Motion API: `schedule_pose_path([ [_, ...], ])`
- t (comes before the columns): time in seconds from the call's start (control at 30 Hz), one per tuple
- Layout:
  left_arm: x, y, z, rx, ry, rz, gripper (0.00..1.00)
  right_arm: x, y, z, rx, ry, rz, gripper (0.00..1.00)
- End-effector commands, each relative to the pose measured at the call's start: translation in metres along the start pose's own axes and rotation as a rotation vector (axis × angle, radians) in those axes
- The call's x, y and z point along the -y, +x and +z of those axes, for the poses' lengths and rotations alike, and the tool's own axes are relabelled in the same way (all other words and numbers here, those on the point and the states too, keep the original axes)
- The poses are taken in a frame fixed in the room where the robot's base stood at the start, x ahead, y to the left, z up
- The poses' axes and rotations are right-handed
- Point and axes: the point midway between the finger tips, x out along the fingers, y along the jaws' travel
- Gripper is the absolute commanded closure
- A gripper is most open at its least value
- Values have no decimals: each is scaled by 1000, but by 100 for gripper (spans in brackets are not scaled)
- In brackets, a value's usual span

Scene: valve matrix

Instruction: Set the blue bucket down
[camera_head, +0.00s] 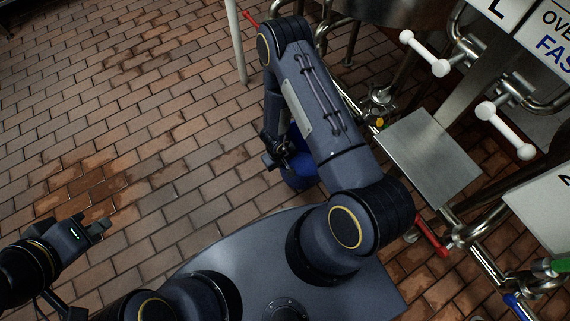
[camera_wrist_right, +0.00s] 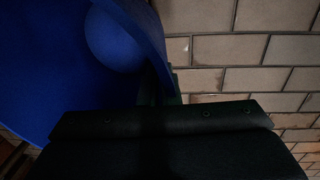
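The blue bucket (camera_head: 299,172) is partly hidden behind my right arm in the head view. In the right wrist view, the blue bucket (camera_wrist_right: 75,75) fills the upper left, with its inside and curved rim showing. My right gripper (camera_head: 277,157) is at the bucket's left side. In the right wrist view, the dark fingers of the right gripper (camera_wrist_right: 160,88) sit on either side of the bucket's wall at the rim. I cannot tell whether the bucket's base touches the floor. My left gripper (camera_head: 97,228) is apart at the lower left, with its fingers spread and nothing between them.
The brick floor (camera_head: 150,110) is clear to the left of the bucket. A steel plate (camera_head: 428,158), pipes, white-handled valves (camera_head: 425,53) and a red lever (camera_head: 432,236) stand at the right. A thin pale post (camera_head: 236,45) stands behind my right arm.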

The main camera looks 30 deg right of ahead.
Motion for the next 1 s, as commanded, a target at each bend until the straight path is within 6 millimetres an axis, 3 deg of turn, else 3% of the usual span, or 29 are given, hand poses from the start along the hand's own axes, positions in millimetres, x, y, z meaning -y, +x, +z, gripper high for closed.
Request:
schedule_pose_path([
  [0.2, 12, 26, 14, 1, 0, 0, 100, 8, 36, -5, 0, -1, 1, 100],
  [0.6, 11, 25, 12, 0, 0, 0, 100, 8, 37, -6, 0, -2, 1, 100],
  [0.8, 11, 24, 12, 0, 0, 0, 100, 8, 37, -6, 0, -1, 0, 75],
  [1.0, 11, 24, 12, 1, 0, 0, 100, 8, 37, -6, 0, -1, 0, 75],
])
